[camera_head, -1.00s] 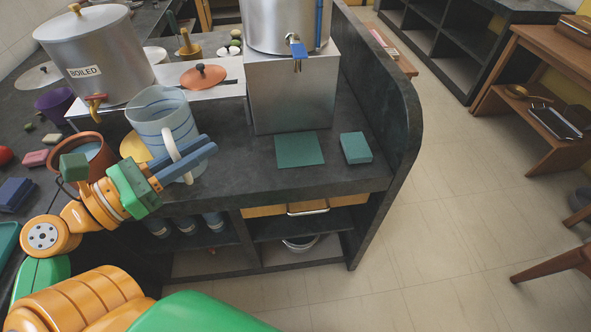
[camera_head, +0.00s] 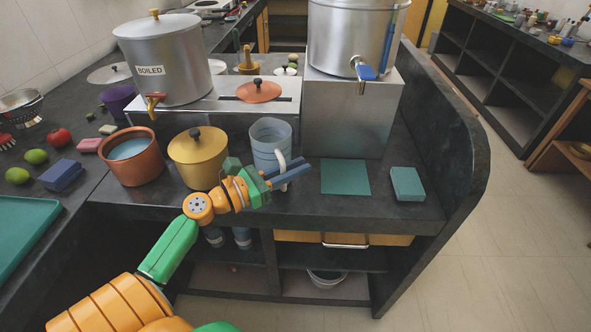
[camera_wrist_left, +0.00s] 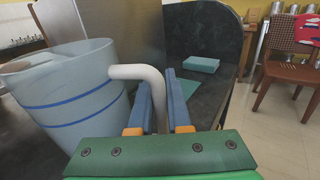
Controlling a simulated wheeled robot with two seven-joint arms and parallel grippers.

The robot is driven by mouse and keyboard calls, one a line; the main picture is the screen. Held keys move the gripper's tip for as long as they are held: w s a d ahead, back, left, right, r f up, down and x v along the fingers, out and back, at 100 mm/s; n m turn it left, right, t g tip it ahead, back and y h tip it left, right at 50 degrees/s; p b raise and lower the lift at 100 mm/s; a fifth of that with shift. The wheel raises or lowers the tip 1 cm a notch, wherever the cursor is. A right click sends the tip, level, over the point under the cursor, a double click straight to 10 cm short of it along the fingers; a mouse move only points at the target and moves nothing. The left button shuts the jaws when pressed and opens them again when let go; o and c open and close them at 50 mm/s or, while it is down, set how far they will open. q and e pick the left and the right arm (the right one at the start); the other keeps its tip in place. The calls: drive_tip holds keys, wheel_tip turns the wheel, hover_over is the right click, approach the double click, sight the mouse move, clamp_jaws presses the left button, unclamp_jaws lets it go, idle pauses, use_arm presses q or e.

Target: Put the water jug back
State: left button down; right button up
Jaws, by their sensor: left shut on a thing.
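The water jug (camera_head: 268,144) is pale translucent blue with darker blue bands and a white handle. It is upright in front of the low steel shelf, right of a lidded yellow pot. My left gripper (camera_head: 302,170) is shut on the jug's handle. In the left wrist view the handle (camera_wrist_left: 142,72) runs between the blue fingers (camera_wrist_left: 163,98), and the jug body (camera_wrist_left: 72,95) is at left. The jug's base is partly hidden by my gripper, so I cannot tell whether it touches the counter. My right gripper is out of view.
The yellow pot (camera_head: 198,160) and a terracotta pot (camera_head: 132,158) stand left of the jug. A tapped steel canister (camera_head: 345,35) sits on a steel box (camera_head: 345,115). A flat green mat (camera_head: 345,177) and a teal block (camera_head: 407,184) lie at right. The "BOILED" canister (camera_head: 165,60) is behind.

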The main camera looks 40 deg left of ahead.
use_arm(q)
drive_tip(key=c, duration=0.9)
unclamp_jaws()
drive_tip(key=shift+o, duration=0.2)
drive_tip(key=b+v, duration=0.1)
drive_tip(key=v, duration=1.1)
drive_tip(key=shift+b, duration=0.4)
